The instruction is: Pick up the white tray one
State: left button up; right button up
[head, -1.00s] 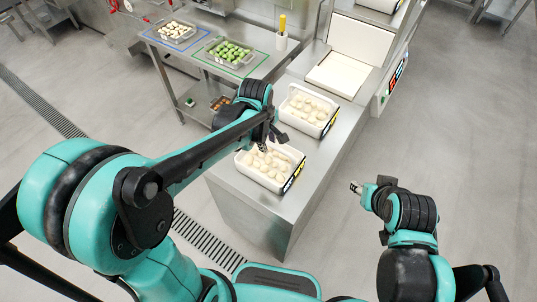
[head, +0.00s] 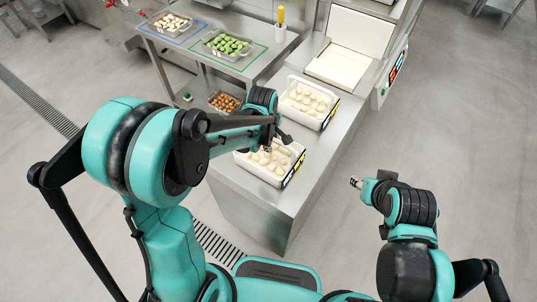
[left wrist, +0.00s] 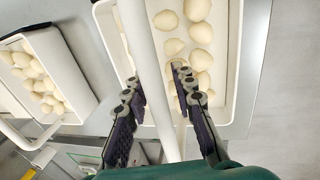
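Two white trays of pale filled pasta stand on the steel counter. The nearer tray (head: 261,174) is under my left gripper (head: 277,144); the farther tray (head: 322,123) is behind it. In the left wrist view, one tray (left wrist: 235,60) lies below the fingers, and its white handle bar (left wrist: 146,60) runs between them. My left gripper (left wrist: 157,74) is open, one finger on each side of the bar. Whether a finger touches it I cannot tell. The other tray (left wrist: 70,65) is at left there. My right gripper (head: 355,183) hangs right of the counter, away from the trays; its fingers are too small to read.
A white scale-like machine (head: 345,66) with a lit display stands behind the farther tray. A side table at the back left holds a bin of pale pieces (head: 171,22) and a bin of green pieces (head: 228,45). Open floor lies right of the counter.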

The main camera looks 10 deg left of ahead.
pick_arm(q)
grip_shut()
jog(key=shift+r, duration=0.1)
